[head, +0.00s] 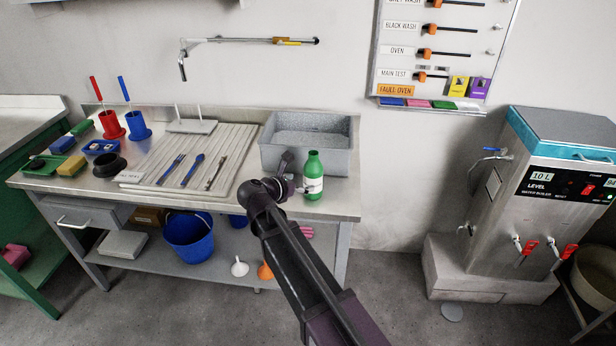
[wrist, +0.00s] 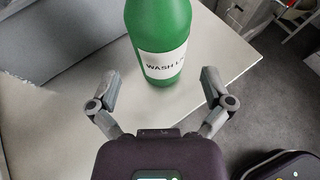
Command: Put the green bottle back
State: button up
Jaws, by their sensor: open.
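The green bottle (head: 314,178) stands upright on the steel bench near its right end, just in front of the grey basin. In the wrist view the bottle (wrist: 160,28) is ahead of my gripper (wrist: 154,90), with a white label reading "WASH" and more letters I cannot make out fully. Its top is cut off there. My gripper also shows in the head view (head: 285,172), just left of the bottle. Its fingers are spread apart with nothing between them, and the bottle's base is a little beyond the fingertips.
The grey basin (head: 308,142) sits behind the bottle. A ribbed drainboard (head: 205,155) with brushes lies to the left. The bench's front and right edges are close to the bottle. A water boiler (head: 560,200) stands at the right. A blue bucket (head: 189,238) is on the lower shelf.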

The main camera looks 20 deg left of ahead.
jog(key=shift+p+v, duration=0.9)
jog(key=shift+v, duration=2.1)
jog(key=w+d+f+m+g+h, duration=0.15)
jog(key=d+f+m+g, duration=0.4)
jog(key=d, duration=0.75)
jog(key=w+d+f+m+g+y, duration=0.1)
jog(key=w+d+f+m+g, duration=0.1)
jog(key=d+m, duration=0.9)
jog(key=s+d+f+m+g+y, duration=0.2)
jog(key=s+d+m, duration=0.3)
jog(key=d, duration=0.6)
jog(key=s+d+f+m+g+y, duration=0.2)
jog(key=s+d+m, duration=0.3)
jog(key=d+m, duration=0.5)
jog(key=shift+d+g+y, duration=0.55)
jog(key=shift+d+g, duration=0.1)
jog(key=shift+d, duration=0.35)
jog(key=shift+m, duration=0.25)
